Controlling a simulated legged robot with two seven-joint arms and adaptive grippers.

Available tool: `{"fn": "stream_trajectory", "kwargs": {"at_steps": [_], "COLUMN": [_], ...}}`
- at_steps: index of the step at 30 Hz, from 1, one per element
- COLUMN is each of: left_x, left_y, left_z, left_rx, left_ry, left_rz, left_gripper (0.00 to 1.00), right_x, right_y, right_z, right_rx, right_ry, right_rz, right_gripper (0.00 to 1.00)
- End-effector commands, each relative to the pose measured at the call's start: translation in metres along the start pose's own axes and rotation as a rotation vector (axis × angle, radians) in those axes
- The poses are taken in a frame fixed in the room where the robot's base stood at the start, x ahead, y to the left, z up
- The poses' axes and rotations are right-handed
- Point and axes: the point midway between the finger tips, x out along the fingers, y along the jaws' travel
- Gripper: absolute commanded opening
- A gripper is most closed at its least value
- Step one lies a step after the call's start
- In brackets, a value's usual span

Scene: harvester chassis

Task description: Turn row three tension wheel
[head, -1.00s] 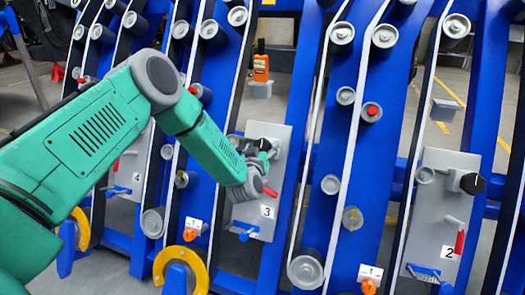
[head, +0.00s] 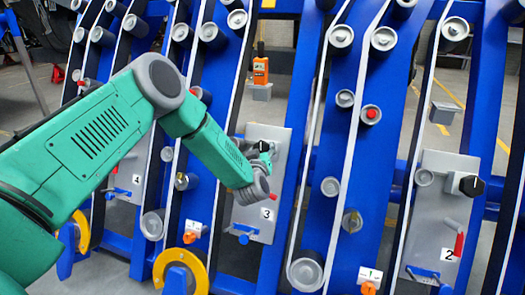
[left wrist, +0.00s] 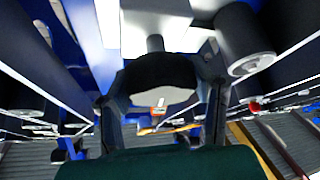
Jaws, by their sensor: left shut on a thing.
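The row three panel (head: 270,225) is a grey plate marked 3, near the middle of the head view. Its tension wheel is mostly hidden there behind my left gripper (head: 264,152). In the left wrist view the wheel (left wrist: 157,72) is a dark round knob with a pale face, on a short shaft. My left gripper's fingers (left wrist: 160,110) stand on both sides of it, shut on it. My right gripper is not in view.
Panel 2 (head: 436,225) with its own black knob (head: 471,186) stands to the right. Blue frame posts and white belts run beside panel 3. A red-tipped lever sits just below the gripper. An orange handheld device (head: 261,70) stands behind.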

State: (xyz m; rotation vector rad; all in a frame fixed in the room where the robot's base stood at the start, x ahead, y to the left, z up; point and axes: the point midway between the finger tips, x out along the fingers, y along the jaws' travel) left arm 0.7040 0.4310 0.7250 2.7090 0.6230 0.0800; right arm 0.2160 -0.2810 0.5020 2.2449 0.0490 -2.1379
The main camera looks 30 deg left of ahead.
Motion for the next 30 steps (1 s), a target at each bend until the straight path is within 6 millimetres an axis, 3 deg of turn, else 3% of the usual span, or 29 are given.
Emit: {"fn": "stream_trajectory", "kwargs": {"at_steps": [18, 30], "left_x": [-0.001, -0.001], "left_y": [-0.003, -0.004], "left_z": [0.001, 0.002], "left_rx": [-0.426, -0.55], "left_ry": [-0.002, -0.001], "left_rz": [-0.26, -0.337], "left_gripper": [0.2, 0.2], "right_x": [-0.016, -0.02], "right_y": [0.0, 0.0], "right_z": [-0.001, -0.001], "right_rx": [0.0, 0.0], "right_ry": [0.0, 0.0], "right_rz": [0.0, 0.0], "right_gripper": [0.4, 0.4]}}
